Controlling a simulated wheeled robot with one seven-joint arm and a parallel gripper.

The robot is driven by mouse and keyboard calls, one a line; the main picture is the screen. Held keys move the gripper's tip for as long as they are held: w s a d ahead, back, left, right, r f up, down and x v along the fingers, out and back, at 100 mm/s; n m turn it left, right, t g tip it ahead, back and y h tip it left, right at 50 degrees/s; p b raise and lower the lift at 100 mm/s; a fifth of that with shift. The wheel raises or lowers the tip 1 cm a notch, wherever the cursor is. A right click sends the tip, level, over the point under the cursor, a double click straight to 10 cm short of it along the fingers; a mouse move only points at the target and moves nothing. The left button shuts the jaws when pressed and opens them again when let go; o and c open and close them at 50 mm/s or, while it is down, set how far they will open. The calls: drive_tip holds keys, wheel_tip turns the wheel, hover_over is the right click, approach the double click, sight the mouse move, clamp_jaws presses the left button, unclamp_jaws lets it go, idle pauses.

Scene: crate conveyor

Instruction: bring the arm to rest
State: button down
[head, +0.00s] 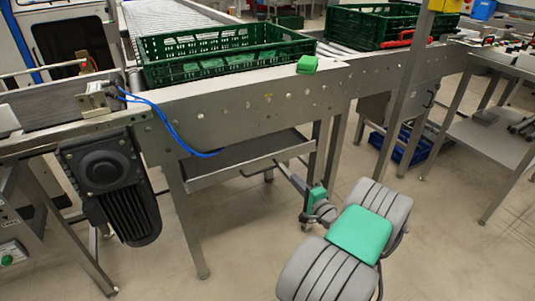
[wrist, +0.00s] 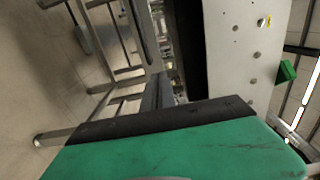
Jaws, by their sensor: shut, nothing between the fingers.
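My gripper (wrist: 158,92) shows in the wrist view as two dark fingers pressed together beyond its green and black body. Nothing is between them. In the head view my grey and green arm is folded low at the lower middle, in front of the conveyor (head: 250,108). Its far end is beside the conveyor's legs, below the side rail, and the fingertips are hard to make out there. I see no contact between the gripper and the frame.
A green crate (head: 215,72) stands on the conveyor, and another green crate (head: 345,42) is to its right. A small green block (head: 307,64) sits on the rail. A black motor (head: 110,185) hangs at the left. A blue crate (head: 398,146) lies beneath. Bare floor lies at lower right.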

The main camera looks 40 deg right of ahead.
drive_tip(key=w+a+r+n+g+y+p, duration=0.3)
drive_tip(key=w+a+r+n+p, duration=0.15)
drive_tip(key=a, duration=0.45)
drive_tip(key=w+a+r+n+g+y+p, duration=0.2)
drive_tip(key=w+a+r+n+y+p, duration=0.25)
drive_tip(key=a, duration=0.45)
drive_tip(key=w+a+r+n+g+y+p, duration=0.1)
drive_tip(key=w+a+r+n+g+p, duration=0.3)
drive_tip(key=a+r, duration=0.4)
drive_tip(key=s+a+r+n+g+p, duration=0.3)
drive_tip(key=s+a+r+n+p, duration=0.3)
drive_tip(key=a, duration=0.5)
drive_tip(key=s+a+r+n+g+h+p, duration=0.1)
drive_tip(key=s+a+r+p, duration=0.2)
drive_tip(key=s+r, duration=0.2)
drive_tip(key=s+a+r+n+g+h+p, duration=0.1)
drive_tip(key=s+a+r+h+p, duration=0.1)
drive_tip(key=s+r, duration=0.3)
drive_tip(key=s+a+p, duration=0.1)
drive_tip(key=s, duration=0.3)
drive_tip(key=shift+r, duration=0.3)
drive_tip(key=shift+h, duration=0.25)
